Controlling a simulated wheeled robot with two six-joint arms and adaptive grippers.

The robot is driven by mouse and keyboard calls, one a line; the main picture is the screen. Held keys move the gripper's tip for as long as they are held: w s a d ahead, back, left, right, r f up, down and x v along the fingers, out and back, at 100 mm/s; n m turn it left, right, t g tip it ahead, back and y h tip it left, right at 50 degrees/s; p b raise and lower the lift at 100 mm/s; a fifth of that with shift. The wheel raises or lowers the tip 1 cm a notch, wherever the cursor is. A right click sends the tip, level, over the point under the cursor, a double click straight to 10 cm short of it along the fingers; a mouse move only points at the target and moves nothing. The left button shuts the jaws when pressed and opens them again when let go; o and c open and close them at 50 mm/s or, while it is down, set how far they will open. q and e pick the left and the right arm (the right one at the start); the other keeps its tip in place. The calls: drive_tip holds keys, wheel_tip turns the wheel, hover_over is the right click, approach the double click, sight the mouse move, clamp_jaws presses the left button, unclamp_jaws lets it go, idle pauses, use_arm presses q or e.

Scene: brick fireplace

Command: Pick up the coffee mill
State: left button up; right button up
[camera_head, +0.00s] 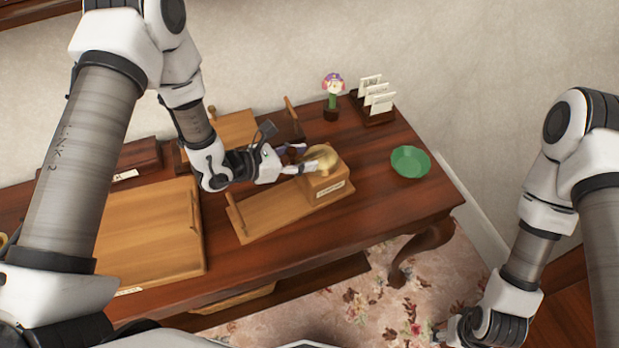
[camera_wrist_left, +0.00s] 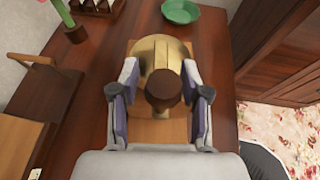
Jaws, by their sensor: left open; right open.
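The coffee mill (camera_head: 328,184) is a wooden box with a labelled front and a rounded brass top. It stands upright at the right end of a wooden board on the table. In the left wrist view the mill (camera_wrist_left: 160,52) shows its brass dome and a dark brown knob. My left gripper (camera_head: 305,160) reaches in from the left at the dome's height. In the left wrist view its open fingers (camera_wrist_left: 160,76) lie on either side of the knob, over the dome; contact cannot be told. My right gripper (camera_head: 440,336) is low at the bottom right, away from the table, partly cut off.
The wooden board (camera_head: 270,217) lies under the mill. A green bowl (camera_head: 410,161) sits to its right. Behind are a flower figure in a pot (camera_head: 332,98) and a card holder (camera_head: 375,103). A large wooden tray (camera_head: 150,235) is at left. Bare table lies right of the mill.

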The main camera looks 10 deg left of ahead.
use_arm(q)
drive_tip(key=shift+d, duration=0.15)
drive_tip(key=shift+f, duration=0.1)
clamp_jaws()
drive_tip(key=shift+w, duration=0.15)
